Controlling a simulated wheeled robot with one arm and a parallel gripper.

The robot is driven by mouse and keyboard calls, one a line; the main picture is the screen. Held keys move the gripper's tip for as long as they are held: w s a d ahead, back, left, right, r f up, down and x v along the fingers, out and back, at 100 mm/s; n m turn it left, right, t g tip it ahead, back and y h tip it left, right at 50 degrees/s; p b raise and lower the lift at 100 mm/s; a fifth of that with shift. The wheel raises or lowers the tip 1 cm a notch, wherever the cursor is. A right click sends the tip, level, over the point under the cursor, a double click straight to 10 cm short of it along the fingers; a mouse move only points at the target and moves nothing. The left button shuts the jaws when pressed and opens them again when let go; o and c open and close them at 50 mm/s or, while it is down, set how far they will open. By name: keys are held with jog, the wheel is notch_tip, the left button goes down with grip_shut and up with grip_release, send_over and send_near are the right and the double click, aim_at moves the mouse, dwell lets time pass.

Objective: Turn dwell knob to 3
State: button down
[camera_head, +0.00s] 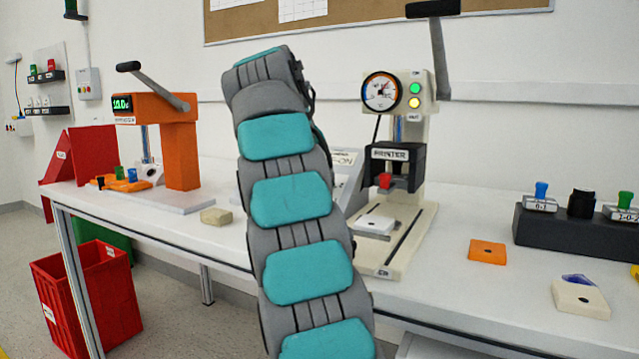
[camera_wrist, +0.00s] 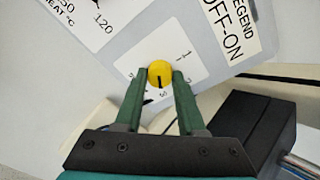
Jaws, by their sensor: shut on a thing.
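The yellow dwell knob (camera_wrist: 160,70) sits on a pale grey panel (camera_wrist: 115,52) in the wrist view. Its black pointer line points down in the picture, toward the mark that looks like 3. Other small figures stand around it, with 1 at the upper right and 2 at the right. My gripper (camera_wrist: 159,75) has its two green fingers closed on either side of the knob. In the head view my arm hides the knob and my gripper, and only part of the sloped panel (camera_head: 350,180) shows behind the arm.
The printer press (camera_head: 398,152) stands just right of the panel on the white table (camera_head: 455,215). An orange press (camera_head: 181,150) stands left. An orange block (camera_head: 487,251), a cream block (camera_head: 580,298) and a dark stamp rack (camera_head: 570,236) lie right. A red crate (camera_head: 88,295) is on the floor.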

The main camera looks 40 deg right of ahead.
dwell(0.4)
jog(key=c, duration=0.5)
grip_release()
jog(key=p+v, duration=0.5)
jog(key=v, duration=0.2)
jog(key=shift+a+r, duration=0.25)
jog(key=shift+r, duration=0.05)
